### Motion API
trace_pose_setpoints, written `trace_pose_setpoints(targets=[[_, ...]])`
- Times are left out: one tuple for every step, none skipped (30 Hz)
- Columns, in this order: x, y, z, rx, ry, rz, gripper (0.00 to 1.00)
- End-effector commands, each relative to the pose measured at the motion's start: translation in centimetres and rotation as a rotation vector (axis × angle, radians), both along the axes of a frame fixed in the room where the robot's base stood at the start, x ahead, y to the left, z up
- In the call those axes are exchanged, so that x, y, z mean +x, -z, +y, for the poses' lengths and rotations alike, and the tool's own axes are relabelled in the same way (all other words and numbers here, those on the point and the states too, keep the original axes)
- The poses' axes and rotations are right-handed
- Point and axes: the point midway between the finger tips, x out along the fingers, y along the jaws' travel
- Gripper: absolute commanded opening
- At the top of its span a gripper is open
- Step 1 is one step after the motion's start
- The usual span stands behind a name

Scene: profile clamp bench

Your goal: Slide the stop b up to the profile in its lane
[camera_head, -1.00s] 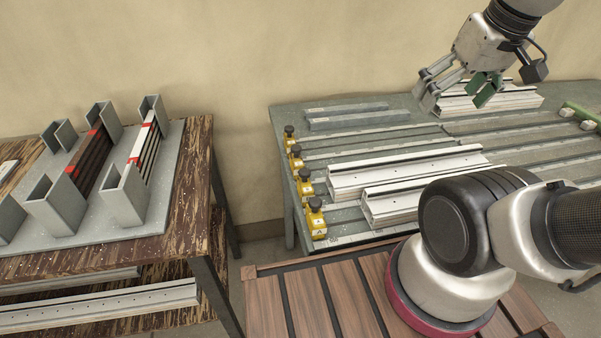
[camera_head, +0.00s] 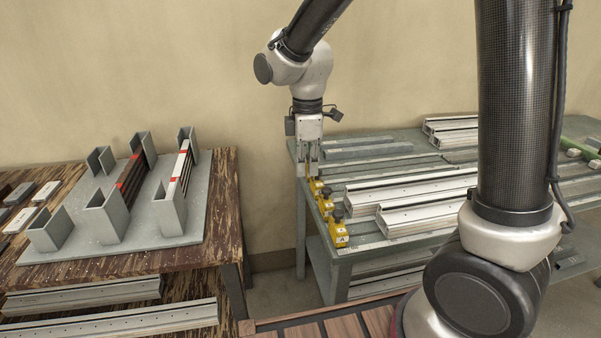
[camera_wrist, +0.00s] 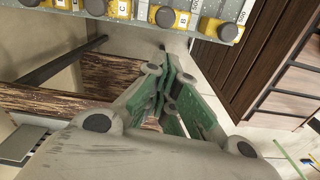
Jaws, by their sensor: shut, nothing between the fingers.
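Stop b (camera_head: 326,207) is a yellow block with a dark knob near the left end of the bench, second from the front. It shows in the wrist view as the block marked B (camera_wrist: 183,18). A white profile (camera_head: 405,194) lies to its right in what looks like the same lane, with a small gap between them. My gripper (camera_head: 307,173) points down at the bench's left edge, by the rear stops and behind stop b. Its green-padded fingers (camera_wrist: 165,88) are shut and empty, apart from stop b. The rearmost stop is mostly hidden behind them.
Stop A (camera_head: 341,238) stands in front, with another profile (camera_head: 430,213) to its right. Stop C (camera_wrist: 122,8) is on B's other side. More profiles (camera_head: 452,130) lie at the back. A side table with grey upright holders (camera_head: 117,203) stands left, across a gap.

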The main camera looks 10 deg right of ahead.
Motion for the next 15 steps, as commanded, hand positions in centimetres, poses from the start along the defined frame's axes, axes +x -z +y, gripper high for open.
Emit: trace_pose_setpoints(targets=[[0.1,0.1,0.0,0.002,-0.041,-0.003,0.0],[0.1,0.1,0.0,0.003,-0.062,-0.004,0.0],[0.1,0.1,0.0,0.004,-0.085,-0.006,0.0],[0.1,0.1,0.0,0.004,-0.097,-0.006,0.0],[0.1,0.1,0.0,0.004,-0.106,-0.006,0.0],[0.1,0.2,0.0,0.003,-0.111,-0.005,0.0],[0.1,0.3,0.0,0.003,-0.112,-0.005,0.0],[0.1,0.4,0.0,0.003,-0.111,-0.005,0.0],[0.1,0.6,0.0,0.003,-0.111,-0.004,0.0],[0.1,0.8,0.0,0.003,-0.11,-0.004,0.0],[0.1,1.0,0.0,0.002,-0.11,-0.004,0.0],[0.1,1.3,0.0,0.003,-0.11,-0.004,0.0],[0.1,1.5,0.0,0.002,-0.11,-0.004,0.0],[0.0,1.8,0.0,0.002,-0.109,-0.003,0.0],[0.0,2.0,-0.1,0.002,-0.109,-0.003,0.0]])
